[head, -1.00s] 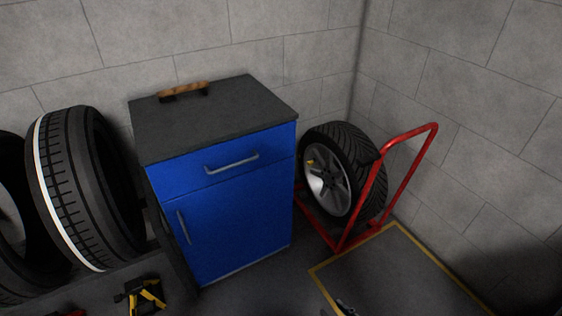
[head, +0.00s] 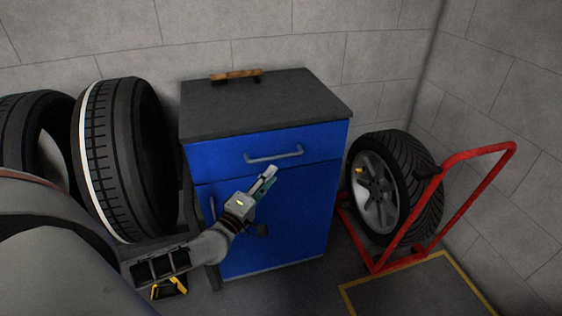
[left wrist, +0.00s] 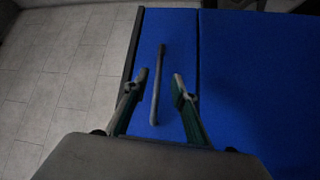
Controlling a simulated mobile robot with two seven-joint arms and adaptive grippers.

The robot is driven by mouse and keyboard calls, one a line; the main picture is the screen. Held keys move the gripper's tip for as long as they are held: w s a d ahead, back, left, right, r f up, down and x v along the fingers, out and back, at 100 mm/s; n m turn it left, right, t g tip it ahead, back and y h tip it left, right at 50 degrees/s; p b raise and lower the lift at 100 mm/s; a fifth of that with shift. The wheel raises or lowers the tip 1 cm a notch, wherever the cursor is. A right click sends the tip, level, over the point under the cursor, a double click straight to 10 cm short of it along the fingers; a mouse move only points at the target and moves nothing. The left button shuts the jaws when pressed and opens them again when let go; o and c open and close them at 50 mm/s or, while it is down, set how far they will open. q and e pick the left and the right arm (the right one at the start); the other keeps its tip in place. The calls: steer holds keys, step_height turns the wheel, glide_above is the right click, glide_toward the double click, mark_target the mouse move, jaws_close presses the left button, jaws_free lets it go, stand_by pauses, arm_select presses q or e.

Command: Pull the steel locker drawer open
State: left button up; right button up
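The steel locker (head: 270,215) is blue with a dark grey top. Its drawer (head: 220,154) is the upper front panel and sits flush, closed, with a silver bar handle (head: 274,155). My left gripper (head: 268,178) is in front of the locker, just below the handle in the head view. In the left wrist view my left gripper (left wrist: 160,83) is open, with one finger on each side of the handle (left wrist: 157,90). The fingers look apart from the handle; the exact depth is hard to tell. My right gripper is in neither view.
A lower door with its own handle (head: 212,208) is under the drawer. Tyres (head: 120,160) stand on the left. A red hand truck (head: 440,165) with a wheel (head: 395,190) stands to the right. A wooden-handled object (head: 236,74) lies on the locker top.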

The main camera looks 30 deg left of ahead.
mark_target(278, 157)
arm_select(q)
steer(key=shift+n+y, duration=0.5)
steer(key=shift+n, duration=0.1)
steer(key=w, duration=0.2)
steer(key=w+a+r, duration=0.1)
steer(key=w, duration=0.2)
steer(key=w+a+b, duration=0.1)
steer(key=w, duration=0.2)
steer(key=shift+w+a+r, duration=0.2)
steer(key=shift+a, duration=0.05)
jaws_close()
